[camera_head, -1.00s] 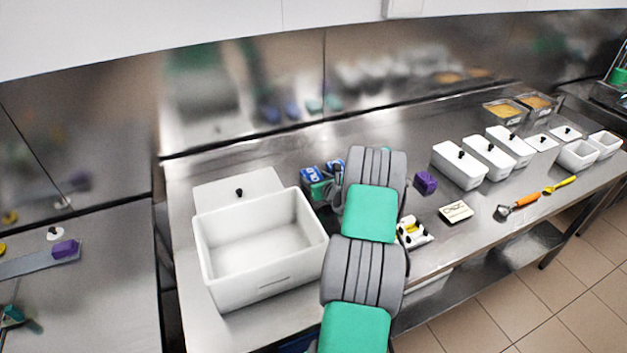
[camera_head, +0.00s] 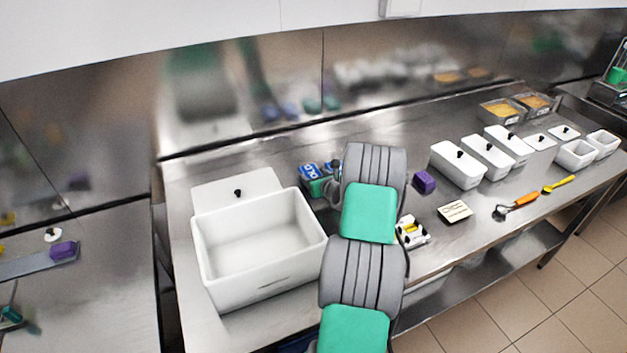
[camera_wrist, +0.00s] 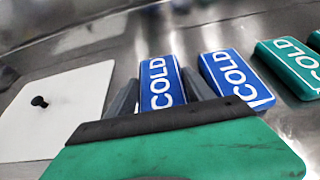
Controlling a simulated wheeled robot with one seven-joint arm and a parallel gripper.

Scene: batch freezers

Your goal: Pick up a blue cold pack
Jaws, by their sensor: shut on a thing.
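A blue cold pack (camera_wrist: 162,82) with white "COLD" lettering is between the two fingers of my gripper (camera_wrist: 160,92) in the wrist view. The fingers are shut on its sides. A second blue cold pack (camera_wrist: 234,78) lies just to the right, outside the fingers. A green cold pack (camera_wrist: 290,66) lies beyond it. In the head view the blue pack (camera_head: 308,172) shows to the left of my arm, which partly hides the group of packs. I cannot tell whether the held pack is clear of the counter.
A large open white box (camera_head: 258,245) stands left of my arm, with its flat white lid (camera_wrist: 55,110) behind it. A purple block (camera_head: 424,182), a small card-like block (camera_head: 455,212) and white lidded tubs (camera_head: 458,165) stand to the right. The counter's middle right is partly clear.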

